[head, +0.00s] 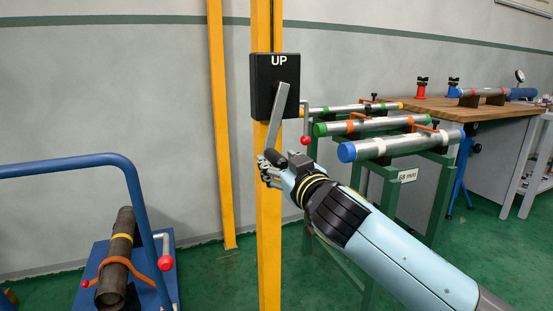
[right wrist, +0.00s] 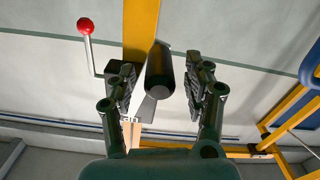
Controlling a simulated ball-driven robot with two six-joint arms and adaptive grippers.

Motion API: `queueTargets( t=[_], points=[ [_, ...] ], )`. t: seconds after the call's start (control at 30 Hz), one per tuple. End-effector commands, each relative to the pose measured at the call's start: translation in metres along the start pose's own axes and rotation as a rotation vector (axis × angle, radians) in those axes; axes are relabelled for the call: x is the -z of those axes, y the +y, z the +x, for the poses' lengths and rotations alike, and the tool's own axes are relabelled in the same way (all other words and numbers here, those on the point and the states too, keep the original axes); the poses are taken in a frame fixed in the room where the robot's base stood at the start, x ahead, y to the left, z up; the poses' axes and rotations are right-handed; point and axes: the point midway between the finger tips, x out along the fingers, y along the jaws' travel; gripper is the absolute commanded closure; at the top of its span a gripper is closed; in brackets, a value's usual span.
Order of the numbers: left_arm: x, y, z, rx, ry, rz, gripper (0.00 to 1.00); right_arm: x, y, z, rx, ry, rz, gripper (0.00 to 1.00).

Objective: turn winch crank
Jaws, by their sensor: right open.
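The winch is a black box (head: 261,97) marked UP on a yellow post. Its flat grey crank arm (head: 279,112) points down and slightly left. In the right wrist view, the dark round crank handle (right wrist: 160,75) lies between the two fingers of my right gripper (right wrist: 157,68). Gaps show on both sides of the handle, so the gripper is open around it. The grey crank arm (right wrist: 147,107) shows below the handle there. My left gripper is out of view.
A red-knobbed lever (head: 306,140) hangs close to the box's right side; a red knob (right wrist: 85,26) also shows in the wrist view. Several pipes (head: 383,147) lie on a green rack at right. A blue cart (head: 164,262) with a dark pipe stands at lower left.

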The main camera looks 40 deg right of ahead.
Motion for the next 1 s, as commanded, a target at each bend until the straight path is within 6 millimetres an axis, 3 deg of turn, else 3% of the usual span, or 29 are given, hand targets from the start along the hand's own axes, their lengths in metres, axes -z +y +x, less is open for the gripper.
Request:
queueTargets(
  t=[0.2,0.47,0.87,1.0],
  points=[
    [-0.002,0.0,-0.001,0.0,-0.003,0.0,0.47,0.0,0.0,0.018,0.001,0.001,-0.001,0.48],
    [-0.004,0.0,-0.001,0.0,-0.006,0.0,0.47,0.0,0.0,0.019,0.001,0.0,-0.001,0.48],
    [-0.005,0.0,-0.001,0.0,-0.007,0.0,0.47,-0.001,0.0,0.019,0.001,0.0,0.0,0.99],
    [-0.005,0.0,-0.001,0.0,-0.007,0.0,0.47,-0.001,0.0,0.019,0.001,-0.001,0.0,1.0]
  ],
)
